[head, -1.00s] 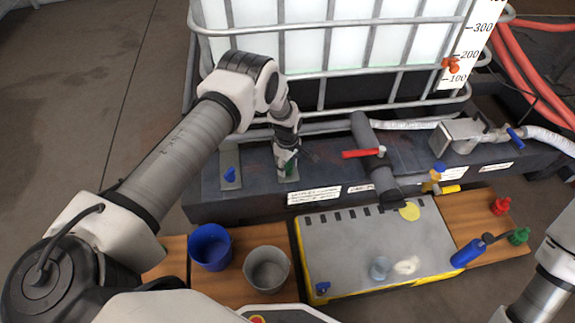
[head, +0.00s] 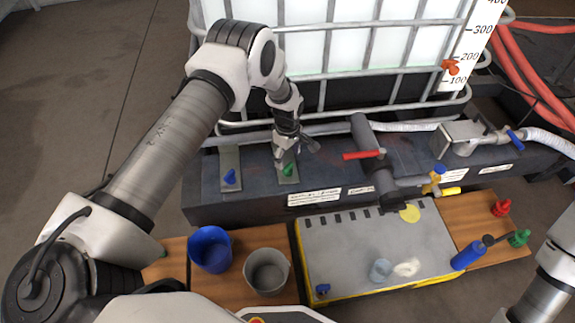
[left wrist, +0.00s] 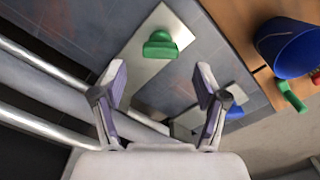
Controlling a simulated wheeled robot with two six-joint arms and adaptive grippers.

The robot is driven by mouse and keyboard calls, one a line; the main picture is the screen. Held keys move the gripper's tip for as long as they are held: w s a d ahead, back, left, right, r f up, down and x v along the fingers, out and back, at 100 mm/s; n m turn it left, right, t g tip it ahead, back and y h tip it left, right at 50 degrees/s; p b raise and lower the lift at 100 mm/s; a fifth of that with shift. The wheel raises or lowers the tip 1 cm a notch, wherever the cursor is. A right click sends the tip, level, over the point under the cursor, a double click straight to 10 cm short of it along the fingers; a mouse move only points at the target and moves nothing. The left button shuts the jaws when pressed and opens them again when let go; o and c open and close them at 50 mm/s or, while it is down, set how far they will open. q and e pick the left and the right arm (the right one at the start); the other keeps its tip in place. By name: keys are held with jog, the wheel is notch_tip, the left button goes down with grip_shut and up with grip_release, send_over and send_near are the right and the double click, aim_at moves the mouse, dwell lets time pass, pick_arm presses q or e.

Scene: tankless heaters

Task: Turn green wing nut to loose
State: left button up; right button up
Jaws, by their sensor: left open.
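The green wing nut (head: 288,170) sits on a light metal plate on the dark base below the tank. In the left wrist view the green wing nut (left wrist: 160,46) lies just beyond my fingertips, in line with the gap between them. My left gripper (head: 286,158) is above the wing nut; in the left wrist view its fingers (left wrist: 160,82) are spread with nothing between them. It appears clear of the nut. Only a part of my right arm shows at the right edge; its gripper is out of view.
A blue wing nut (head: 230,177) is on a plate to the left. A red-handled valve (head: 363,155) and pipe stand to the right. In front are a blue bucket (head: 210,250), a grey bucket (head: 267,271) and a grey-topped yellow case (head: 345,250). Tank cage bars rise behind.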

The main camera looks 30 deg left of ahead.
aim_at(288, 166)
pick_arm(q)
notch_tip(288, 166, up, 6)
jog(key=shift+f, duration=0.1)
dwell(0.4)
